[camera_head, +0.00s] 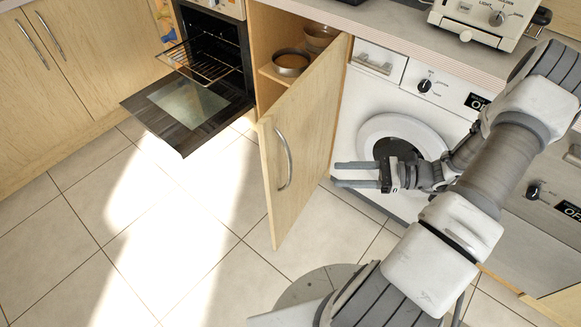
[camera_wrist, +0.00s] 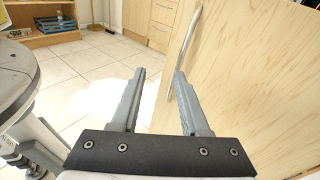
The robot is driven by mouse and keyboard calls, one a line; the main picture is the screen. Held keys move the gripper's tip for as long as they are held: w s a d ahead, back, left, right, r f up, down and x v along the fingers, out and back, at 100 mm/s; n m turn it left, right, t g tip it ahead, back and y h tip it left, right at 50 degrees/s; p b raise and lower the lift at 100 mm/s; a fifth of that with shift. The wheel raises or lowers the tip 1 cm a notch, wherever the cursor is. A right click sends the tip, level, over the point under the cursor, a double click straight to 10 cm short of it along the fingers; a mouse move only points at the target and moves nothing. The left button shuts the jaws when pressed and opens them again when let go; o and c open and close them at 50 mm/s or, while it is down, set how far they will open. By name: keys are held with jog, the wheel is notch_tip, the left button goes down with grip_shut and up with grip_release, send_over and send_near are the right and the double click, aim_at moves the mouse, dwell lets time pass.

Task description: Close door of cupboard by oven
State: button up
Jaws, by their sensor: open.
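The cupboard door (camera_head: 304,137) is light wood and stands wide open, swung out toward me from the cupboard (camera_head: 262,42) by the oven. Its curved metal handle (camera_head: 284,158) is on the outer face near the free edge. My gripper (camera_head: 338,174) is open and empty, to the right of the door on its outer-face side, with its fingers pointing left toward it. In the wrist view the door (camera_wrist: 255,75) fills the right side, and its handle (camera_wrist: 186,50) rises beyond the right fingertip. I cannot tell whether a finger touches the door.
The oven (camera_head: 215,50) has its door (camera_head: 190,105) folded down, left of the cupboard. Pans (camera_head: 290,63) stand inside the cupboard. A washing machine (camera_head: 400,115) is behind my gripper, under the worktop (camera_head: 400,25). The tiled floor (camera_head: 170,245) in front is clear.

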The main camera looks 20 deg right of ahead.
notch_tip(320, 180, down, 4)
jog(key=d+m+t, duration=0.3)
jog(key=m+t, duration=0.1)
jog(key=b, duration=0.4)
send_over(289, 182)
jog(key=shift+w+d+f, duration=0.1)
jog(key=shift+w, duration=0.2)
grip_shut()
dwell(0.9)
